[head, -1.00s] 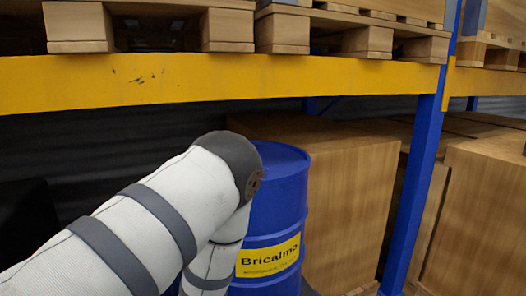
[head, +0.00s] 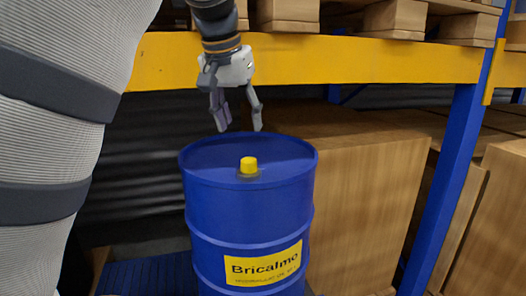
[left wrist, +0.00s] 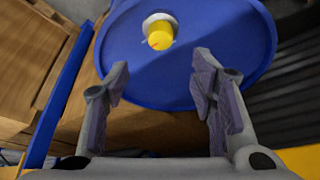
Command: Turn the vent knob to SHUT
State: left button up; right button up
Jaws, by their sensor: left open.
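The vent knob (head: 248,165) is a small yellow cap on the top of a blue drum (head: 247,215), near the drum's front edge. In the left wrist view the knob (left wrist: 160,36) sits on a pale ring, with a small red mark on its top. My left gripper (head: 240,129) hangs fingers down above the back of the drum top, open and empty. In the left wrist view its fingers (left wrist: 163,85) are spread apart, with the knob beyond the gap between them and not touching. Any SHUT lettering is too small to read. My right gripper is not in view.
A yellow rack beam (head: 370,60) runs across behind the left gripper, with wooden pallets (head: 395,15) on top. A blue upright (head: 440,190) and large brown boxes (head: 365,200) stand right of the drum. My left arm fills the left side.

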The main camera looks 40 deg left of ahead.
aim_at(249, 160)
pick_arm(q)
jog(key=x, duration=1)
jog(key=shift+f, duration=0.35)
jog(key=c, duration=1.1)
